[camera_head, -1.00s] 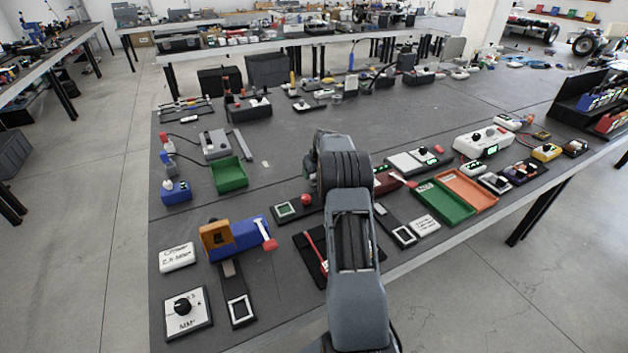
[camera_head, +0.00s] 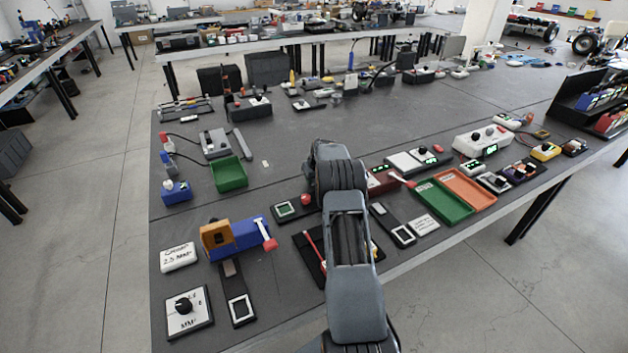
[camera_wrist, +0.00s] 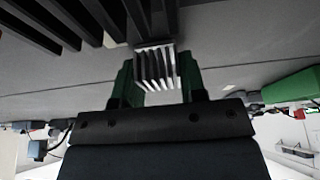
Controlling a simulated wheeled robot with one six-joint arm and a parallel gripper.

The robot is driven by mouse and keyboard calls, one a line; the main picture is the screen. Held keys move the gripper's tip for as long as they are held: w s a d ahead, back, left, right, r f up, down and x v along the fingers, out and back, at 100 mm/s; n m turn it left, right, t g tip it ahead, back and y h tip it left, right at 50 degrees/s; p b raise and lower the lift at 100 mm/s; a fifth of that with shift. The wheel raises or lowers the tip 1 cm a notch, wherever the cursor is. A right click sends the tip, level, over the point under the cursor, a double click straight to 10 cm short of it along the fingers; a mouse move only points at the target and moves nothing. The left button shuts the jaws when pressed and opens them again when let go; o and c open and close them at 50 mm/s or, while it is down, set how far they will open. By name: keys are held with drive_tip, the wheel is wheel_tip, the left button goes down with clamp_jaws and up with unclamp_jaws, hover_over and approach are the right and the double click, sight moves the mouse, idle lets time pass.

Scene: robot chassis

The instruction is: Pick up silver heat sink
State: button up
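The silver heat sink (camera_wrist: 157,66) shows in the wrist view, a small block with bright parallel fins. It sits between the two green fingers of my gripper (camera_wrist: 158,80), and both fingers appear to press against its sides. The gripper looks shut on it. I cannot tell whether the heat sink still touches a surface. In the head view my own arm hides the gripper and the heat sink.
Large dark fins (camera_wrist: 95,18) stand close to the heat sink in the wrist view. In the head view, a green tray (camera_head: 229,174), a blue-and-orange device (camera_head: 236,237) and an orange tray (camera_head: 466,188) stand on the dark table (camera_head: 290,140). The table's middle is fairly clear.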

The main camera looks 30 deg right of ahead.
drive_tip(key=c, duration=0.4)
drive_tip(key=shift+r, duration=0.1)
drive_tip(key=shift+r, duration=0.55)
drive_tip(key=s+d+r+b, duration=0.1)
drive_tip(key=s+r+b, duration=0.2)
drive_tip(key=s+r, duration=0.8)
drive_tip(key=s, duration=0.3)
drive_tip(key=shift+d+r, duration=0.35)
drive_tip(key=shift+d, duration=0.05)
